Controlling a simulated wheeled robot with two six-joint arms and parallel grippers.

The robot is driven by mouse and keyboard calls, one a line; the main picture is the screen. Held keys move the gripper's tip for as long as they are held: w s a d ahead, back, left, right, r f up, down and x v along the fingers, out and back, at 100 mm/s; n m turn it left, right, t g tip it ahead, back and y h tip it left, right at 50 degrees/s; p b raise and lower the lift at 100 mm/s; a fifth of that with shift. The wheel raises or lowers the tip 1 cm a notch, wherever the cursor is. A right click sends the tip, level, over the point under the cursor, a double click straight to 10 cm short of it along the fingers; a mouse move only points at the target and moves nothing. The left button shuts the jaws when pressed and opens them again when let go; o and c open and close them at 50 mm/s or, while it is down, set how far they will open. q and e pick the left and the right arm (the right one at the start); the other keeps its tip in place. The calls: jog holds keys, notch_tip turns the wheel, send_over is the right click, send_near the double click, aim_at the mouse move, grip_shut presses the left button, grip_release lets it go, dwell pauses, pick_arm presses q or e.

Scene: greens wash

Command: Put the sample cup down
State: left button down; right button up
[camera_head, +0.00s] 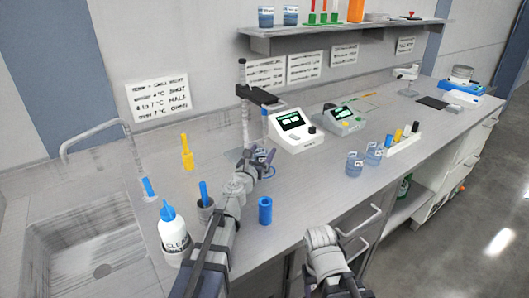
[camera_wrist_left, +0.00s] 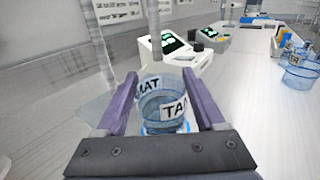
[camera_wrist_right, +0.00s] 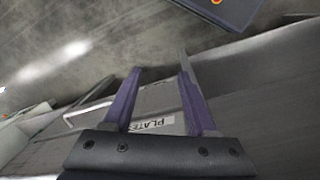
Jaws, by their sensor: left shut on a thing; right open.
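The sample cup (camera_wrist_left: 162,106) is a clear bluish cup with white labels bearing dark letters. In the left wrist view it is upright between the two purple fingers of my left gripper (camera_wrist_left: 160,108), which is shut on it. In the head view, my left gripper (camera_head: 263,164) holds the cup at the foot of a stand (camera_head: 244,112) with a dark clamp arm and a thin hanging rod. I cannot tell whether the cup touches the surface. My right gripper (camera_wrist_right: 153,100) is open and empty, pointing down past the counter's front.
A white meter (camera_head: 293,128) and a grey device (camera_head: 344,120) stand right of the stand. Two labelled cups (camera_head: 355,164) stand farther right beside a bottle rack (camera_head: 402,143).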

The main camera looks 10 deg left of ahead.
pick_arm(q)
jog(key=shift+w+d, duration=0.15)
jog(key=shift+w, duration=1.05)
jog(key=shift+f+b, duration=0.45)
jog(key=shift+f, duration=0.15)
jog(key=shift+f+b, duration=0.15)
jog(key=shift+b, duration=0.15)
grip_release()
